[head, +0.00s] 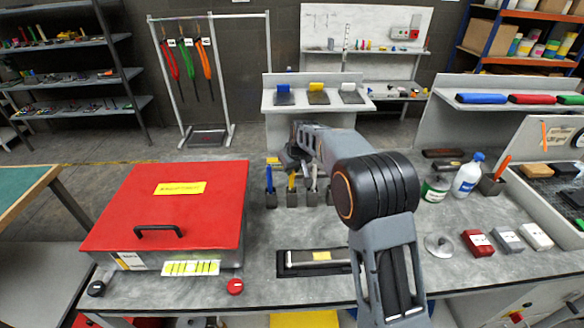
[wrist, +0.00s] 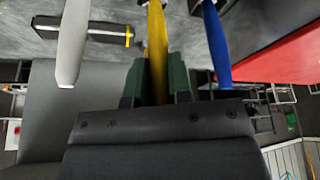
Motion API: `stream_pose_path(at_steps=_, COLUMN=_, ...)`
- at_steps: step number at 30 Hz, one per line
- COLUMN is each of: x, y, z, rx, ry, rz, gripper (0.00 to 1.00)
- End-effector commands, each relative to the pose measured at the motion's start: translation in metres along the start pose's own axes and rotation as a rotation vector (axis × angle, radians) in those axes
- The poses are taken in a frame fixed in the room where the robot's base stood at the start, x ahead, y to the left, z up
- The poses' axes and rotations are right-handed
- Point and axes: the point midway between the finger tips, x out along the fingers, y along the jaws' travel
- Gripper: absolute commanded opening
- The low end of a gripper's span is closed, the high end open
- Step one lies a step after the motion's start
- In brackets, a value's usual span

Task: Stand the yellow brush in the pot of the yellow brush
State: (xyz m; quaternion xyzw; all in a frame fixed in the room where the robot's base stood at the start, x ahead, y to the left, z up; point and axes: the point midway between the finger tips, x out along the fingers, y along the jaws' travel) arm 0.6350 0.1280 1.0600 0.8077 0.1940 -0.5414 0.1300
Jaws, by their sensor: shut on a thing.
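My gripper (wrist: 155,88) is shut on the yellow handle of the yellow brush (wrist: 157,45). In the head view, the yellow brush (head: 292,181) hangs upright below my gripper, right at the middle dark pot (head: 292,200). I cannot tell whether its lower end is inside the pot or just above it. The blue brush (head: 269,180) stands in the pot to the left, and the white brush (head: 313,178) in the pot to the right. In the wrist view, the blue brush (wrist: 215,45) is on the right and the white brush (wrist: 73,40) on the left.
A red-lidded box (head: 165,205) fills the left of the grey bench. A black tray (head: 312,262) lies in front of the pots. A jar (head: 434,188), a white bottle (head: 467,176) and several small blocks stand to the right. A low shelf (head: 315,103) stands behind.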

Motion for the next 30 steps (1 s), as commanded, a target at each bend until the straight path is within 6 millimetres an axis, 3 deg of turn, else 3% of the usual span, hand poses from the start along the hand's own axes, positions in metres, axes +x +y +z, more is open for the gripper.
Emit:
stream_pose_path(at_steps=22, x=0.0083, y=0.0, z=0.0034, rx=0.0, ry=0.0, rz=0.0, gripper=0.0)
stream_pose_path(at_steps=23, x=0.0083, y=0.0, z=0.0034, rx=0.0, ry=0.0, rz=0.0, gripper=0.22)
stream_pose_path(at_steps=30, x=0.0083, y=0.0, z=0.0034, rx=0.0, ry=0.0, rz=0.0, gripper=0.45)
